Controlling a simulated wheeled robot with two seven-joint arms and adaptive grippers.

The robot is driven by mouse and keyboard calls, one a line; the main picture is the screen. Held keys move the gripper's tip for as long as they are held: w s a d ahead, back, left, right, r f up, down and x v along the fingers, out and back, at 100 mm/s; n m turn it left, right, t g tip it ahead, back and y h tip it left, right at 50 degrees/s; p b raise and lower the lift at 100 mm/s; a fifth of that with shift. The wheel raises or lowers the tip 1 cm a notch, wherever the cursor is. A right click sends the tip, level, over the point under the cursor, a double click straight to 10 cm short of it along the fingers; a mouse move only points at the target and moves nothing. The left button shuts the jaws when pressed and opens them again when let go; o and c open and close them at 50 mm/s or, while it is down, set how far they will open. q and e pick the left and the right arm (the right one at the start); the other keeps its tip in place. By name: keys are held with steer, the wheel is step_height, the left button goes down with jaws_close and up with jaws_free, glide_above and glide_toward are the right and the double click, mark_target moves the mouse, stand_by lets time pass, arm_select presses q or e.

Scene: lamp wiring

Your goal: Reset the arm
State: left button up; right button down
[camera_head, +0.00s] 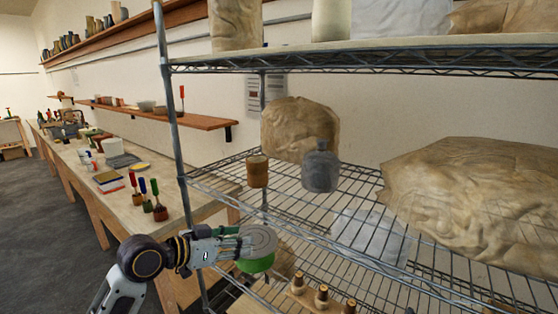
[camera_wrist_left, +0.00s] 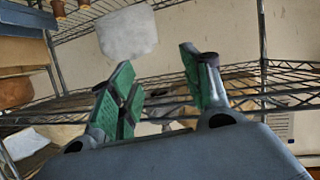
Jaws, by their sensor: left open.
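My left arm comes in from the lower left in the head view, reaching toward the metal wire shelf rack. Behind the fingers are wire shelves and a pale wall. My right arm and gripper are in neither view.
The wire rack's post (camera_head: 176,130) stands close to my left arm. Its shelf holds a brown cup (camera_head: 257,172), a grey jar (camera_head: 320,170) and wrapped bundles (camera_head: 470,205). A long workbench (camera_head: 125,208) with tools stands left. The floor (camera_head: 40,220) is clear.

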arm_select(q)
steer(key=s+a+f+n+g+y, duration=0.1)
steer(key=s+a+f+n+y, duration=0.15)
steer(key=s+f, duration=0.45)
steer(key=s+a+f+n+g+y, duration=0.1)
steer(key=s+a+f+y, duration=0.15)
steer(key=f, duration=0.85)
steer(key=s+a+f+n+g+y, duration=0.1)
steer(key=s+a+f+g+y, duration=0.15)
steer(key=s+f, duration=0.4)
steer(key=s+a+f+n+g+y, duration=0.2)
steer(key=s+a+f, duration=0.25)
steer(key=s, duration=0.35)
step_height(320, 180, down, 32)
steer(key=s, duration=0.2)
steer(key=s+a+f+g, duration=0.1)
steer(key=s+a+f, duration=0.1)
steer(key=s+f, duration=0.8)
steer(key=s+a+f+g, duration=0.1)
steer(key=s+a+f, duration=0.1)
steer(key=s+f, duration=0.8)
steer(key=s, duration=0.2)
steer(key=shift+s+f+m, duration=0.25)
steer(key=shift+s+m, duration=0.1)
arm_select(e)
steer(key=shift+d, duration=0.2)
